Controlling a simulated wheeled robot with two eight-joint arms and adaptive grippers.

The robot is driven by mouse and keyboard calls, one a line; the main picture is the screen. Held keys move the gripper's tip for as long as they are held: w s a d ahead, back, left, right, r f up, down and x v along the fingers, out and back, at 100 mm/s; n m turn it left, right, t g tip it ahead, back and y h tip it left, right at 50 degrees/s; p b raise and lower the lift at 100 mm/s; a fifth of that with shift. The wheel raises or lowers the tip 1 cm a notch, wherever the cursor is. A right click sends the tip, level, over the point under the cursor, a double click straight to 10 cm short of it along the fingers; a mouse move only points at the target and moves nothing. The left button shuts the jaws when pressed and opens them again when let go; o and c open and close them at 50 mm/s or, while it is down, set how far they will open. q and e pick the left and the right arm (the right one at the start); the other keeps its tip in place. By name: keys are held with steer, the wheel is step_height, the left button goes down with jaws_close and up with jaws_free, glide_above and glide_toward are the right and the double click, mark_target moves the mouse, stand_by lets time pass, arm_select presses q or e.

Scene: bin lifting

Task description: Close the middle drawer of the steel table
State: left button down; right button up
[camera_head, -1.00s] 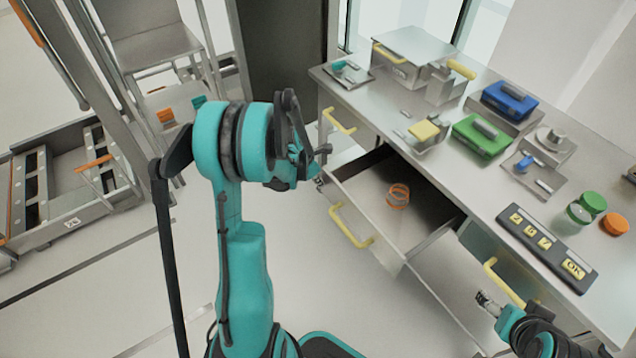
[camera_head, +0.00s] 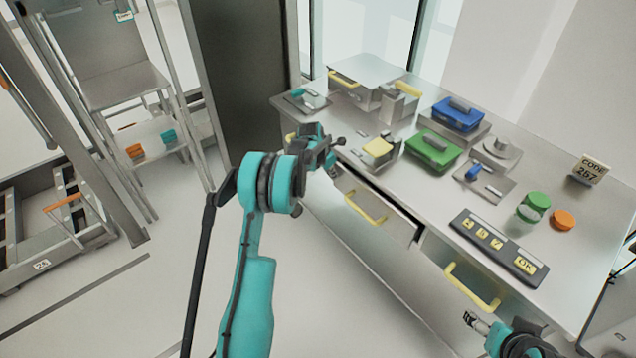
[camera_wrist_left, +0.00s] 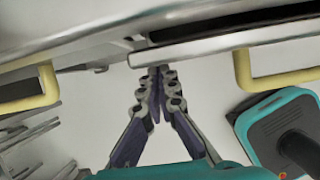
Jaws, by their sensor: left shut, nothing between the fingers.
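The steel table (camera_head: 400,160) stands at the right of the head view. Its middle drawer (camera_head: 396,222), with a yellow handle (camera_head: 366,208), sticks out only a little, leaving a narrow dark gap behind its front panel. My left gripper (camera_head: 333,167) is shut and empty at the left end of this drawer front. In the left wrist view, the shut fingertips (camera_wrist_left: 157,72) are at the drawer's front edge (camera_wrist_left: 200,46); contact is hard to tell. My right gripper (camera_head: 473,320) is low at the right, near the right drawer's handle (camera_head: 472,288); its jaws are too small to read.
The tabletop holds a green case (camera_head: 433,148), a blue case (camera_head: 458,114), a dark button panel (camera_head: 498,246), a green-lidded jar (camera_head: 534,206) and a code sign (camera_head: 588,170). A shelf rack (camera_head: 125,85) stands at the left. Floor before the table is clear.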

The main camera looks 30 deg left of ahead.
mark_target(339, 170)
arm_select(q)
steer(key=w, duration=0.1)
steer(key=w+d, duration=0.1)
steer(key=w, duration=0.1)
steer(key=shift+w+d, duration=0.1)
steer(key=shift+d, duration=0.05)
steer(key=shift+r, duration=0.1)
arm_select(e)
steer(key=shift+s+r, duration=0.1)
steer(key=shift+r, duration=0.1)
arm_select(q)
steer(key=shift+w, duration=0.1)
